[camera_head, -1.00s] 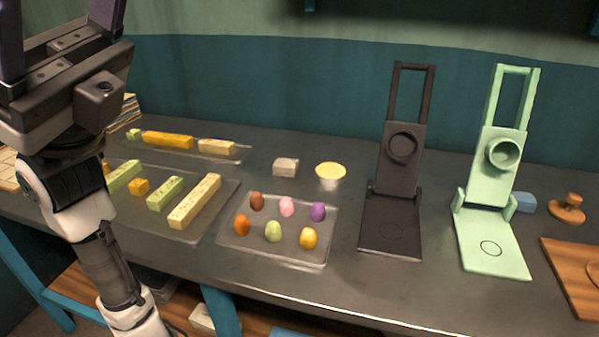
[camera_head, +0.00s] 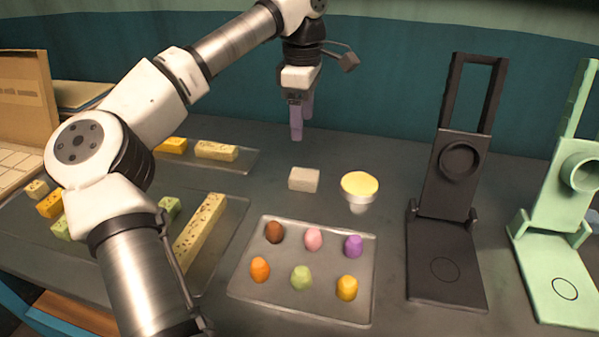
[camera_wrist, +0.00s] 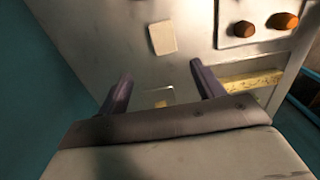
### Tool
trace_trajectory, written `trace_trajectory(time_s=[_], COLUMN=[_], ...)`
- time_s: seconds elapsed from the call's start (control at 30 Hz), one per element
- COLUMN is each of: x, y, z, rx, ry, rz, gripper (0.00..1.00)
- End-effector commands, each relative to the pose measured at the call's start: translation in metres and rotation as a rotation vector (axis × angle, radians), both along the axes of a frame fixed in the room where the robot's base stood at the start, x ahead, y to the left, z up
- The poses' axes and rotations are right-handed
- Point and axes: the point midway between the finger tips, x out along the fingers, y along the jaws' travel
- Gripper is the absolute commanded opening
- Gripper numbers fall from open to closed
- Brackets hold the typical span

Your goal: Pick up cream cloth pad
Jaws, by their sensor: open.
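The cream cloth pad (camera_head: 304,180) is a small pale block-like rectangle lying flat on the dark table, left of a round yellow-topped cup. In the wrist view the pad (camera_wrist: 162,37) lies beyond the fingertips, apart from them. My gripper (camera_head: 301,122) points down above the table, behind and above the pad. In the wrist view my gripper (camera_wrist: 160,73) has its two purple fingers spread, with no object held between them.
The yellow-topped cup (camera_head: 359,190) stands close right of the pad. A tray of colored egg-like pieces (camera_head: 240,289) lies in front. Trays with yellow bars (camera_head: 201,232) lie left. A black hinged press (camera_head: 446,255) and a green one (camera_head: 555,265) stand right.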

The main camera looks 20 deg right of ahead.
Motion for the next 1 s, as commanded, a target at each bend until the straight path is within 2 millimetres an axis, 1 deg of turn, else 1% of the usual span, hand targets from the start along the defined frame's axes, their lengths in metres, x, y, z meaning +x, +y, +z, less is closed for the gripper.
trace_trajectory(time_s=[0.2,0.33,0.43,0.63,0.83,0.9,1.0], x=[0.000,-0.001,-0.001,-0.003,-0.010,-0.010,-0.009], y=[0.002,0.001,0.001,0.001,0.000,0.000,0.000], z=[-0.042,-0.065,-0.076,-0.089,-0.119,-0.127,-0.133], rx=[0.006,0.004,0.004,0.004,0.003,0.002,0.001], ry=[0.004,0.003,0.002,0.002,0.004,0.002,0.002], rz=[0.000,0.000,0.001,0.000,-0.001,0.000,0.001], gripper=[0.67,0.67,0.67,0.67,0.67,0.67,0.67])
